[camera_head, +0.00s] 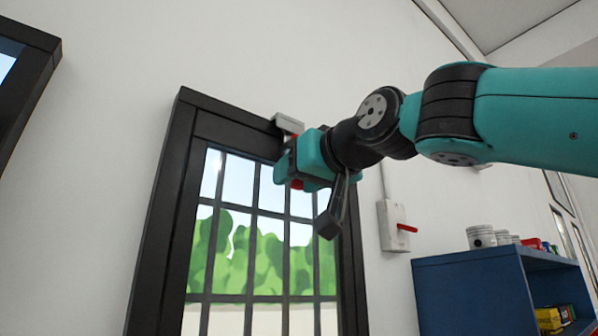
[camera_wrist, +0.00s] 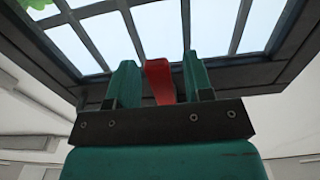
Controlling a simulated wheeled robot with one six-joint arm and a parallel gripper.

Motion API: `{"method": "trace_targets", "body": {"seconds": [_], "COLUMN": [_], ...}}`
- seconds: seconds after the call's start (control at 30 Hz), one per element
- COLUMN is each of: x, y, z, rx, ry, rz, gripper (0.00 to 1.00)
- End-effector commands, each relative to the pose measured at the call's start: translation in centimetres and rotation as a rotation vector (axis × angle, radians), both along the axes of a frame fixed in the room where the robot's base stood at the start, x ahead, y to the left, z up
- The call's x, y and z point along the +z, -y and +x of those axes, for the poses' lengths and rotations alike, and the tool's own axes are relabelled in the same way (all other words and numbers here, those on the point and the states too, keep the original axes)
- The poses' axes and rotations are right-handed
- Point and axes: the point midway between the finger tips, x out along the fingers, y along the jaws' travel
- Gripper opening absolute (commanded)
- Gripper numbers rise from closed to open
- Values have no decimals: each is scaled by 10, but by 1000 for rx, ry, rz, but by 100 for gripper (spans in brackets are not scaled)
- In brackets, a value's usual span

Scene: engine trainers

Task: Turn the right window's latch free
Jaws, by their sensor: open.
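The right window (camera_head: 253,245) has a dark frame and dark bars, with a green hedge and pale sky behind them. Its red latch (camera_wrist: 159,82) shows in the wrist view between my two teal fingers, near the frame's edge. My gripper (camera_wrist: 160,82) is open, with one finger on each side of the latch; a gap shows on both sides. In the head view my gripper (camera_head: 300,164) is at the window's upper right, and only a bit of red (camera_head: 297,184) shows by it. It hides most of the latch there.
Another dark-framed window (camera_head: 28,85) is cut off at the left edge. A white wall box (camera_head: 391,232) with a red lever is right of the window. A blue shelf (camera_head: 470,290) with cans and small items stands at the lower right. A grey bracket (camera_head: 288,123) sits above the frame.

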Motion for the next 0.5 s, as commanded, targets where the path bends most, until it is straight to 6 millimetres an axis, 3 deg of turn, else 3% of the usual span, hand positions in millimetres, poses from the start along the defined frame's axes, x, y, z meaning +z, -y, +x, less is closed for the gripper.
{"method": "trace_targets", "body": {"seconds": [0.07,0.1,0.3,0.5], "x": [0,0,0,0], "y": [0,0,0,0], "z": [0,0,0,-1], "rx": [0,0,0,-1], "ry": [0,0,0,-2], "rz": [0,0,0,2], "gripper": [47,42,0,0]}}
